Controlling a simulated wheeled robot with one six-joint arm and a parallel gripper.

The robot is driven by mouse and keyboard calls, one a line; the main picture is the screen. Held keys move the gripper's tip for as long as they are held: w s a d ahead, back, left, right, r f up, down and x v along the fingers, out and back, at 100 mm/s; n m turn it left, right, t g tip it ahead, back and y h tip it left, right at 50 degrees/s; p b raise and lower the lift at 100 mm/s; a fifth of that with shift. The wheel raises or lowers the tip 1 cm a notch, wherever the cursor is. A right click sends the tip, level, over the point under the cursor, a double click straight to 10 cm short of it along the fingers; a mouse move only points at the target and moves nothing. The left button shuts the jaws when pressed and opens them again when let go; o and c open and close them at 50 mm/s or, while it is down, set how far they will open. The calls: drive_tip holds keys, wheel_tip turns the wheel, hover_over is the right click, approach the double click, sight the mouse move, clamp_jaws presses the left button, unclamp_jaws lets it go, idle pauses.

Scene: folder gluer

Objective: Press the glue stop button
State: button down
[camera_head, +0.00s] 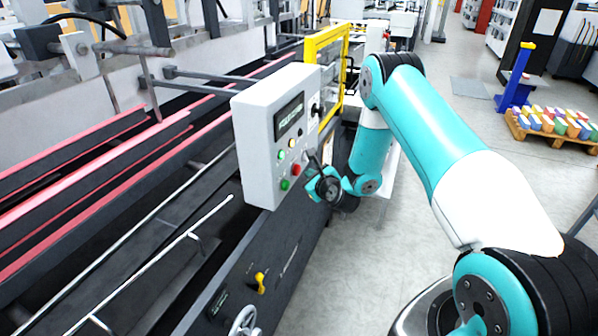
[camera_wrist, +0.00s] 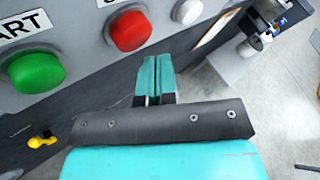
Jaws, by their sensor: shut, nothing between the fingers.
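A light grey control box (camera_head: 268,140) with a small display stands beside the machine. On its lower face are a red button (camera_head: 296,170) and a green button (camera_head: 284,184). In the wrist view the red button (camera_wrist: 129,30) is a round dome at the top, and the green button (camera_wrist: 36,72) is at left under a label ending in "ART". My gripper (camera_head: 311,176) is close to the box face. In the wrist view its teal fingers (camera_wrist: 154,62) are together and empty, with their tips just below and right of the red button.
A pale round knob (camera_wrist: 187,11) is right of the red button. Small yellow (camera_head: 291,142) and green lamps sit higher on the box. A yellow frame (camera_head: 312,48) stands behind it. Open floor (camera_head: 440,120) lies to the right, with a pallet of coloured items (camera_head: 560,125) beyond.

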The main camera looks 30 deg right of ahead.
drive_tip(key=shift+w+a+r+p, duration=0.15)
drive_tip(key=shift+w+a+p, duration=0.1)
drive_tip(key=shift+p, duration=0.55)
drive_tip(key=shift+w, duration=0.1)
drive_tip(key=shift+w+a+p, duration=0.3)
drive_tip(key=shift+w+p, duration=0.1)
drive_tip(key=shift+p, duration=0.5)
idle(0.6)
drive_tip(key=shift+s+d+b, duration=0.55)
drive_tip(key=shift+s+b, duration=0.2)
drive_tip(key=shift+b, duration=0.25)
